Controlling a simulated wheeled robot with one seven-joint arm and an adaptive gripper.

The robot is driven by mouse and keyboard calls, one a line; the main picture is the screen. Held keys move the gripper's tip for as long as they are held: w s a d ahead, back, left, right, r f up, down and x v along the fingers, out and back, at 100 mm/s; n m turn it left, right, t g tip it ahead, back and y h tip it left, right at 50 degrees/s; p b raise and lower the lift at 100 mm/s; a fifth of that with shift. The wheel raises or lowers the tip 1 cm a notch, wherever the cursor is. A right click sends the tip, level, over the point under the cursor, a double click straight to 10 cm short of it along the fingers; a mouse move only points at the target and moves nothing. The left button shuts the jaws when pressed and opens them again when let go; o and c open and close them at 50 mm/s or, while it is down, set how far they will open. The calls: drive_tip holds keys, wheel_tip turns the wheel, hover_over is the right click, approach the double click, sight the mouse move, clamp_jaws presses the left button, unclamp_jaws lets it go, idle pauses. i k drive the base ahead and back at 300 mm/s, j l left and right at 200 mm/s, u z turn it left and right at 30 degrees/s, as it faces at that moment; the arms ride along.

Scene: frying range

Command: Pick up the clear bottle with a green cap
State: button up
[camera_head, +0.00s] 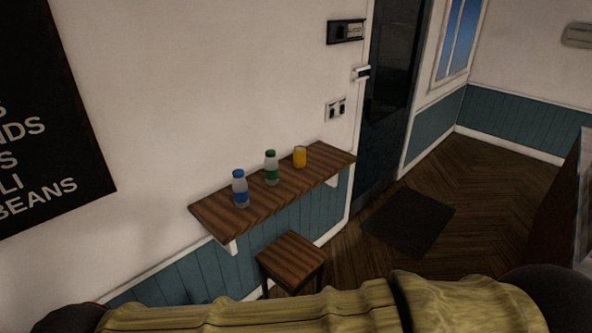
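The clear bottle with a green cap (271,168) stands upright on a wooden wall shelf (228,219), in the middle of a row of three things. It has a green label low on its body. A clear bottle with a blue cap and blue label (240,189) stands to its left, and a yellow can or cup (299,157) stands to its right. The three stand apart from each other. My gripper is not in view. A yellowish, ridged shape across the bottom of the picture looks like part of my arm and hides what lies below the shelf's front.
A wooden stool (291,257) stands below the shelf's front edge. A dark mat (408,221) lies on the floor before a dark door (392,90). A counter (562,205) rises at the right edge. The floor between mat and counter is clear.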

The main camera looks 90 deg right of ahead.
sight(271, 164)
drive_tip(key=z, duration=2.85)
drive_tip(key=i+l+z, duration=0.3)
drive_tip(key=i+l, duration=0.8)
drive_tip(key=i, duration=0.05)
